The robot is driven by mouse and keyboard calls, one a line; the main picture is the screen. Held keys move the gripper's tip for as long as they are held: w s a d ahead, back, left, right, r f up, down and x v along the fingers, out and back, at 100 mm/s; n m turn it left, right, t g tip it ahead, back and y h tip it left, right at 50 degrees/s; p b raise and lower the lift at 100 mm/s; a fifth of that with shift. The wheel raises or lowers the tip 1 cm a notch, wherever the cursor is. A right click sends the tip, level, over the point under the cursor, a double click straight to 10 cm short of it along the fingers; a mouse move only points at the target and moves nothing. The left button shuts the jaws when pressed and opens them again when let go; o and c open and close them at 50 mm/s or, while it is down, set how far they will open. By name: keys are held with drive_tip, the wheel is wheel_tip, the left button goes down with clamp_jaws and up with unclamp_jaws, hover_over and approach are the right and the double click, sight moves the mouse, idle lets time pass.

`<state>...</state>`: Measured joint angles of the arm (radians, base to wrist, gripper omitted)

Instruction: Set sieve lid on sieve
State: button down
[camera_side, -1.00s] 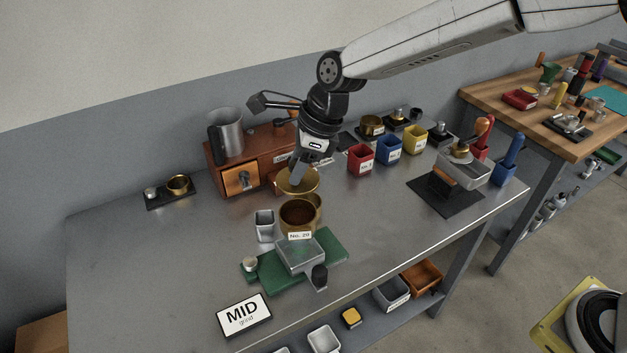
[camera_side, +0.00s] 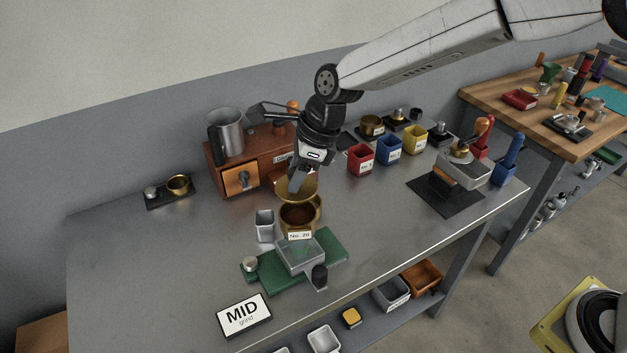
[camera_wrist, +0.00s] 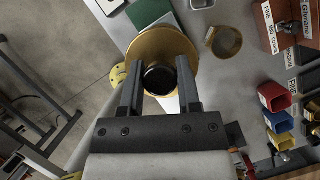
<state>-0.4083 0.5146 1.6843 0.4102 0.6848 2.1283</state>
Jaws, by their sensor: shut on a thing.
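My gripper (camera_side: 296,181) is shut on the brass sieve lid (camera_side: 303,192), a round disc. In the wrist view the two fingers (camera_wrist: 160,84) hold the lid's dark knob (camera_wrist: 159,78), with the disc (camera_wrist: 160,43) beyond them. The brass sieve (camera_side: 299,217) stands open-topped on the grey bench, just below the lid in the side view.
A grey metal cup (camera_side: 264,226) stands close left of the sieve. The wooden drawer box (camera_side: 240,178) is behind. Red (camera_side: 360,159), blue and yellow bins stand right; bench is clear between.

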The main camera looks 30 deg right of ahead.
sight(305, 185)
drive_tip(key=shift+f, duration=1.85)
drive_tip(key=shift+f, duration=1.2)
idle(0.5)
drive_tip(key=shift+c, duration=1.2)
unclamp_jaws()
drive_tip(key=shift+v, duration=3.9)
drive_tip(key=s+d+f+n+h, duration=0.2)
drive_tip(key=s+d+f+n, duration=0.1)
drive_tip(key=s+d+n, duration=0.5)
drive_tip(key=s+d+f+n+h, duration=0.2)
drive_tip(key=s+d+n, duration=0.7)
drive_tip(key=d+n, duration=0.5)
drive_tip(key=shift+d+f+n+t, duration=0.15)
drive_tip(key=shift+f+n+t, duration=0.25)
drive_tip(key=shift+n, duration=0.1)
